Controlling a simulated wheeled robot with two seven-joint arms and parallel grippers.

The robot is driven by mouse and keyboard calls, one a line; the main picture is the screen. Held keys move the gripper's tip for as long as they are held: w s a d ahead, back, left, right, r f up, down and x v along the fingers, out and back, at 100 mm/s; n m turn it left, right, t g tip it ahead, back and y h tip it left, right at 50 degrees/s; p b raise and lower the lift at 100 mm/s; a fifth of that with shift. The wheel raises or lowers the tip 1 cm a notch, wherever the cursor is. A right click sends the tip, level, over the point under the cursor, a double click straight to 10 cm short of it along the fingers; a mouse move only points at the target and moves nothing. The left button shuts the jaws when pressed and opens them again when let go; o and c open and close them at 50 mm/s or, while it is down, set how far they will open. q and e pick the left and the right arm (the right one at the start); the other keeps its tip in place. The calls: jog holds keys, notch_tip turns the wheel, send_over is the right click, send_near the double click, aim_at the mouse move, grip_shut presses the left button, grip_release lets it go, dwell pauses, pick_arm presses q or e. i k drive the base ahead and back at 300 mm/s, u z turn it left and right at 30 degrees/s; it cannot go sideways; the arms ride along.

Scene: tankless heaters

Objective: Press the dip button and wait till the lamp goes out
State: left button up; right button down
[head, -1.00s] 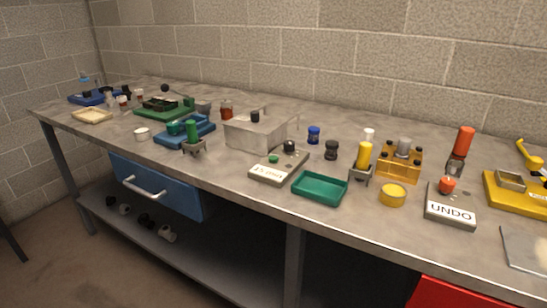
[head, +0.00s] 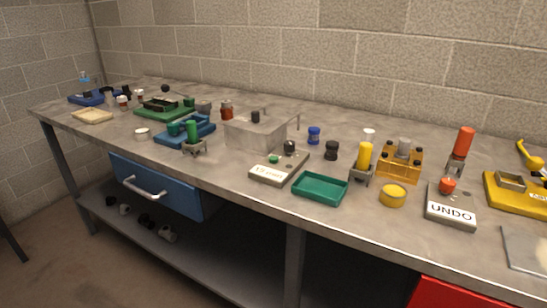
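A small grey box with a green button (head: 273,159), a dark knob or lamp (head: 290,147) and a white label stands near the middle of the bench's front edge. The label is too small to read surely, so I cannot tell whether this is the dip button. The dark part shows no glow. A grey metal tank (head: 257,132) stands just behind the box. A second grey box with a red button (head: 447,185) is labelled UNDO, at the right. Neither of my grippers shows in the head view.
A green tray (head: 320,187), a yellow cylinder in a stand (head: 364,157) and a yellow round tin (head: 392,195) stand between the two boxes. Blue (head: 186,131) and green (head: 165,108) fixtures stand at the left. A blue drawer (head: 160,187) hangs below the bench.

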aim_at(274, 160)
jog(key=z, duration=0.55)
jog(key=k, duration=1.3)
jog(key=z, duration=0.25)
jog(key=i, duration=0.25)
jog(key=u, duration=0.9)
jog(key=i, duration=1.7)
jog(key=z, duration=0.65)
